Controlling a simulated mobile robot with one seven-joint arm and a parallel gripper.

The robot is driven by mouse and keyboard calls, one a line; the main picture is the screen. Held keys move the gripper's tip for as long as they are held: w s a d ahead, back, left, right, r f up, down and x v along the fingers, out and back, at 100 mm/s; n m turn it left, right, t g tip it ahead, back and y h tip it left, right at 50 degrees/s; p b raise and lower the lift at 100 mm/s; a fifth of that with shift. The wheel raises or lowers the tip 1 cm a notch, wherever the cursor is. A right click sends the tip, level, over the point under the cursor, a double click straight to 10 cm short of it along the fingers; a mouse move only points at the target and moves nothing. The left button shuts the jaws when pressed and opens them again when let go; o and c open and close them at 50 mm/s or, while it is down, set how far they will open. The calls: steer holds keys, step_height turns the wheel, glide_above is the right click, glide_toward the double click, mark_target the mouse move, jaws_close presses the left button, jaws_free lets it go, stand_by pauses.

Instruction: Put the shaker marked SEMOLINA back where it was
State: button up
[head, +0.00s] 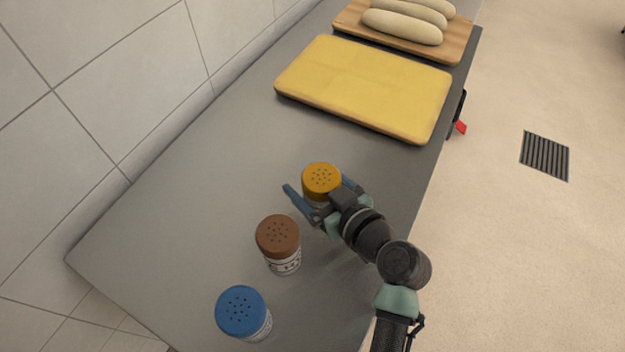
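Three shakers with pierced lids stand on the grey counter (190,190). One has an orange-yellow lid (322,179), one a brown lid (278,238), one a blue lid (242,311). The brown and blue ones show parts of white labels, but I cannot read SEMOLINA on any. My gripper (319,187) reaches in from the lower right, with its blue fingers on either side of the orange-yellow-lidded shaker. A gap shows between the left finger and the shaker, so the gripper looks open around it. The gripper hides most of this shaker's body.
A yellow board or slab (365,85) lies beyond the shakers. Behind it, a wooden board (446,50) holds several pale loaves (402,26). A tiled wall (120,80) borders the counter on the left. The counter left of the shakers is clear.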

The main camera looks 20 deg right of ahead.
steer(key=shift+o, duration=0.5)
steer(key=shift+r, duration=0.15)
steer(key=v, duration=1.2)
steer(key=shift+b, duration=0.45)
steer(key=shift+d, duration=0.1)
steer(key=shift+t+h, duration=0.9)
steer(key=w+r, duration=0.2)
steer(key=r, duration=0.1)
steer(key=w+r, duration=0.3)
steer(key=r, duration=0.1)
steer(key=w+r, duration=0.3)
steer(key=shift+w+a+r, duration=0.15)
steer(key=shift+a+r, duration=0.15)
steer(key=shift+r, duration=0.05)
steer(key=w+a+r+m+t+h, duration=0.1)
steer(key=a+r+t, duration=0.3)
steer(key=r, duration=0.9)
steer(key=w+a+r+m+t+h, duration=0.1)
steer(key=a+r+t, duration=0.25)
steer(key=r, duration=0.85)
steer(key=s+a+r+t, duration=0.2)
steer(key=s+a+r, duration=0.1)
steer(key=r, duration=0.4)
steer(key=s+a+r+m+t, duration=0.1)
steer(key=s+a+r+t, duration=0.1)
steer(key=s+r, duration=0.2)
step_height(320, 180, up, 3)
steer(key=shift+s+a+f+t, duration=0.1)
steer(key=shift+s+a+t, duration=0.2)
steer(key=shift+a+t, duration=0.1)
